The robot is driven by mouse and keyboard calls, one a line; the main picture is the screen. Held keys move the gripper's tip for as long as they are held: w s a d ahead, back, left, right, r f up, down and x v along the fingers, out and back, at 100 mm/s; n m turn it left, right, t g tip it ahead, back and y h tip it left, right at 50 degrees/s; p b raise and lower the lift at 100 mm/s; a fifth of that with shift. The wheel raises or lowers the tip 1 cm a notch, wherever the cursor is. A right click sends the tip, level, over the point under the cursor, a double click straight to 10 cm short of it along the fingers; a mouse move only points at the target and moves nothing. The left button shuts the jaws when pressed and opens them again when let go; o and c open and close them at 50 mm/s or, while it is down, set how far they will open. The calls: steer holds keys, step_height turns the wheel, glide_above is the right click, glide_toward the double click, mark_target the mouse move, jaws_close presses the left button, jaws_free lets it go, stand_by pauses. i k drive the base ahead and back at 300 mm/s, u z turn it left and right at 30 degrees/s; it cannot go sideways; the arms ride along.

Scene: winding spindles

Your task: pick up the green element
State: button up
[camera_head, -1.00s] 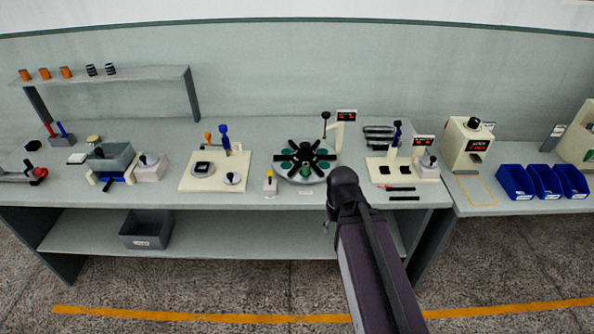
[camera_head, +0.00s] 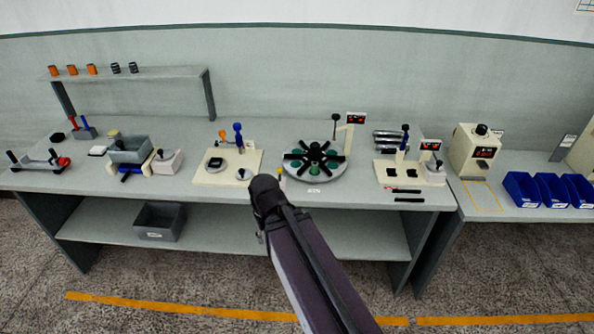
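Several green pieces lie around a round grey turntable (camera_head: 312,177) with a black star-shaped spoke wheel (camera_head: 315,158) on the bench. A front green piece (camera_head: 317,168) shows between the spokes, and another green piece (camera_head: 296,163) shows on the left. From this distance I cannot tell which is the green element. My dark arm rises from the bottom, and its rounded black end is in front of the bench edge, left of and below the turntable. No gripper fingers show, so I cannot see what they hold.
Left of the turntable stands a cream plate (camera_head: 210,179) with a blue-handled tool (camera_head: 238,134). To its right is a cream fixture (camera_head: 388,180) with black tools in front. Blue bins (camera_head: 522,187) stand far right. A grey bin (camera_head: 158,223) sits on the lower shelf.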

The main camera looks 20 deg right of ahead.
mark_target(314, 165)
steer(key=u, duration=0.5)
steer(key=k, duration=0.8)
steer(key=z, duration=1.3)
steer(key=i, duration=1)
